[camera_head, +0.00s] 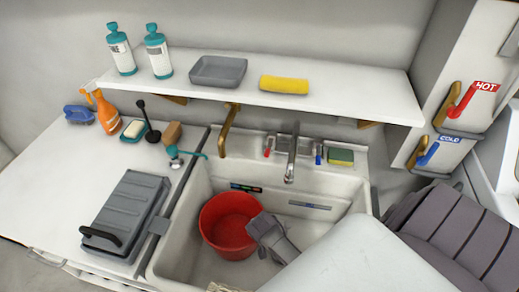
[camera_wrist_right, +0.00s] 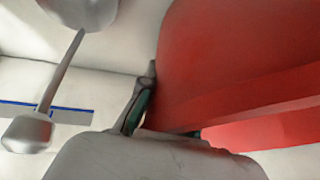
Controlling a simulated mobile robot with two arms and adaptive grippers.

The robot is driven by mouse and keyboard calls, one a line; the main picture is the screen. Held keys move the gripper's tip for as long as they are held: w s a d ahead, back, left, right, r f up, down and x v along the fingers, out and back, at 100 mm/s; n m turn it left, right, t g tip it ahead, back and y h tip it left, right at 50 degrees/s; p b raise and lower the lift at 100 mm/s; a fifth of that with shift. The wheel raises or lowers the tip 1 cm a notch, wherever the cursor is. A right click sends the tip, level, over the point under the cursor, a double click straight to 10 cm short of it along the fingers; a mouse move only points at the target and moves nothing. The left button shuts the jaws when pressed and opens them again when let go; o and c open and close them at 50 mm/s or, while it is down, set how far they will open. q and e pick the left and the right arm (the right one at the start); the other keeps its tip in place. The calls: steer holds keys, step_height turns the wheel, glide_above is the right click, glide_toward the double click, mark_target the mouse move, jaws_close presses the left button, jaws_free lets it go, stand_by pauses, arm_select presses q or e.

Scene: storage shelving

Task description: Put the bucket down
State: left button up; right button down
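The red bucket (camera_head: 224,232) is upright inside the white sink (camera_head: 335,213), toward its left side. Whether its base rests on the sink floor cannot be seen. My right gripper (camera_head: 258,226) reaches in from the lower right and is at the bucket's right rim. In the right wrist view, the bucket (camera_wrist_right: 240,60) fills the right side, and a dark fingertip (camera_wrist_right: 138,105) lies against its wall. The gripper appears shut on the bucket's edge; its other finger is hidden behind the red wall. My left gripper is not in view.
A faucet (camera_head: 291,160) hangs over the sink's back. The left counter holds a grey case (camera_head: 127,215), an orange spray bottle (camera_head: 107,113) and a plunger-like tool (camera_head: 150,125). A shelf (camera_head: 345,90) runs above with bottles, a grey tray (camera_head: 218,71) and a yellow cloth (camera_head: 284,84).

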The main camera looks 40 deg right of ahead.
steer(key=shift+f, duration=0.5)
steer(key=c, duration=1.8)
jaws_free()
steer(key=shift+f, duration=0.15)
steer(key=shift+c, duration=0.2)
steer(key=o, duration=0.5)
steer(key=shift+s+r, duration=0.1)
steer(key=shift+r, duration=0.45)
steer(key=p+v, duration=0.2)
steer(key=v, duration=0.9)
steer(key=shift+s+a+r, duration=0.1)
steer(key=shift+r, duration=0.05)
